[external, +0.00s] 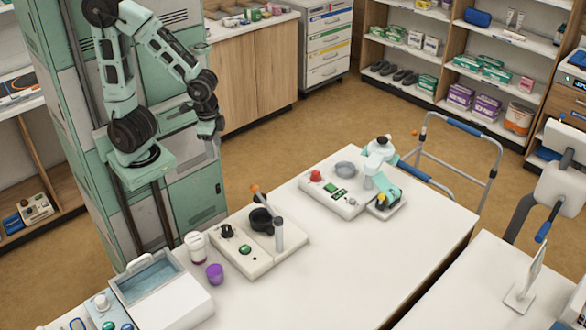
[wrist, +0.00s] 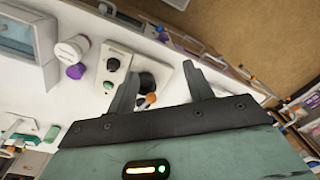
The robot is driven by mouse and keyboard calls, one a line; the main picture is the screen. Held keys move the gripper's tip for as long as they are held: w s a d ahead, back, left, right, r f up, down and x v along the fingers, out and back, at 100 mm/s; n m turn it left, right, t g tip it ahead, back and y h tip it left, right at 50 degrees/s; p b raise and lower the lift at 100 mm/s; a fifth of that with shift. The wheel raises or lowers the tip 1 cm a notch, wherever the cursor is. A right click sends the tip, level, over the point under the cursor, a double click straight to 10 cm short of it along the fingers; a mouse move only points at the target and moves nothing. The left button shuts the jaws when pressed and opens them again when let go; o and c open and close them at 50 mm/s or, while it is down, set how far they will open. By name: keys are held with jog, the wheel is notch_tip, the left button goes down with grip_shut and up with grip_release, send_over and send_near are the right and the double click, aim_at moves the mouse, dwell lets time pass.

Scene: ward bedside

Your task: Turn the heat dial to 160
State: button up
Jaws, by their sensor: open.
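A white bench unit (external: 262,262) stands on the white table in the external view, with a black dial (external: 227,231), a green button (external: 245,249) and a black cup (external: 261,220). The dial also shows in the wrist view (wrist: 113,64), left of my fingers. Its markings are too small to read, so its setting cannot be told. A second unit (external: 345,207) carries a red knob (external: 316,176) and a green display; I cannot tell which control is for heat. My gripper (external: 213,148) hangs open and empty above and behind the black dial, well apart from it.
An upright grey post (external: 279,235) and an orange-tipped piece (external: 255,190) rise beside the black cup. The table's front middle is clear.

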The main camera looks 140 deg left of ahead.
jog(key=w+a+n+b, duration=0.2)
jog(key=w+a+n, duration=0.3)
jog(key=a+n, duration=0.4)
jog(key=n+b, duration=0.5)
jog(key=n, duration=1.7)
send_over(316, 172)
notch_tip(316, 172, down, 3)
jog(key=shift+h, duration=0.3)
notch_tip(316, 172, down, 17)
jog(key=p, duration=0.2)
jog(key=shift+p, duration=0.3)
jog(key=c, duration=1)
